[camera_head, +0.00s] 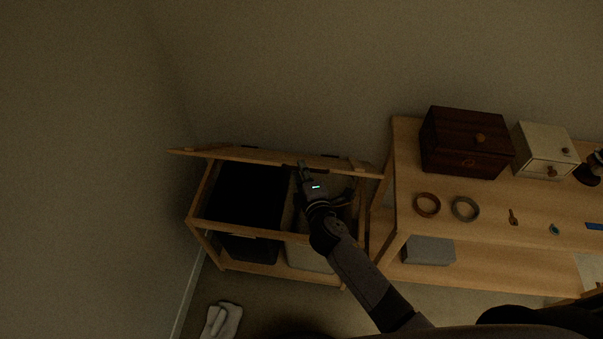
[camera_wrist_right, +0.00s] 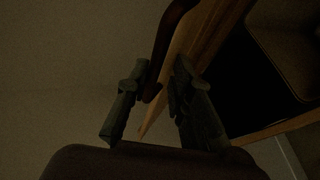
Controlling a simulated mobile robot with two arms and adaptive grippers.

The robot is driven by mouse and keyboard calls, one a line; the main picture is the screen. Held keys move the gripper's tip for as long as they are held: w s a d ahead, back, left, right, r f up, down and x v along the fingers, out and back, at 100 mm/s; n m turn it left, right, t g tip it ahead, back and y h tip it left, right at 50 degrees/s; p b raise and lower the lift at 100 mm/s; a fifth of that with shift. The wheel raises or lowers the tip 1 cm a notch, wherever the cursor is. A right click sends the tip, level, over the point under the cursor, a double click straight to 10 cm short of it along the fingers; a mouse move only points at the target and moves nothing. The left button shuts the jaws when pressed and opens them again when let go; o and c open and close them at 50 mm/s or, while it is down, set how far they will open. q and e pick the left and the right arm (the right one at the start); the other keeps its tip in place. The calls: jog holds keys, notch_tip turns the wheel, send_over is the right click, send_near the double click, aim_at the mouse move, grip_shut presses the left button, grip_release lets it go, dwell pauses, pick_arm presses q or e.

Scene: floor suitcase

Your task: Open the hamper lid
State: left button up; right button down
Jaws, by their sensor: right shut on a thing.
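The hamper (camera_head: 234,228) is a wooden frame by the wall with a dark bag and a lighter bag in it. Its wooden lid (camera_head: 245,154) is raised and stands steeply at the back, so the dark left compartment (camera_head: 247,195) shows open from above. My right gripper (camera_head: 305,170) reaches over the hamper and is shut on the lid near its middle. In the right wrist view, the lid's wooden edge (camera_wrist_right: 180,55) and a dark red-brown strip (camera_wrist_right: 163,45) run between the two fingers (camera_wrist_right: 155,105). My arm hides part of the right compartment. My left gripper is not in view.
A wooden shelf table (camera_head: 480,240) stands close right of the hamper. It bears a dark brown box (camera_head: 467,142), a white box (camera_head: 545,150), two rings (camera_head: 427,205) and small items. A grey box (camera_head: 428,250) sits on its lower shelf. Pale slippers (camera_head: 222,320) lie on the floor.

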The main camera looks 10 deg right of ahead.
jog(key=w+d+r+p, duration=0.2)
jog(key=w+r, duration=0.3)
jog(key=w, duration=0.3)
jog(key=w+d+r+p, duration=0.3)
jog(key=w+r, duration=0.2)
jog(key=w, duration=0.3)
jog(key=shift+w+d+p, duration=0.35)
jog(key=shift+w, duration=0.05)
jog(key=c, duration=2)
grip_release()
jog(key=shift+o, duration=1.4)
jog(key=shift+w, duration=0.1)
jog(key=shift+r, duration=0.1)
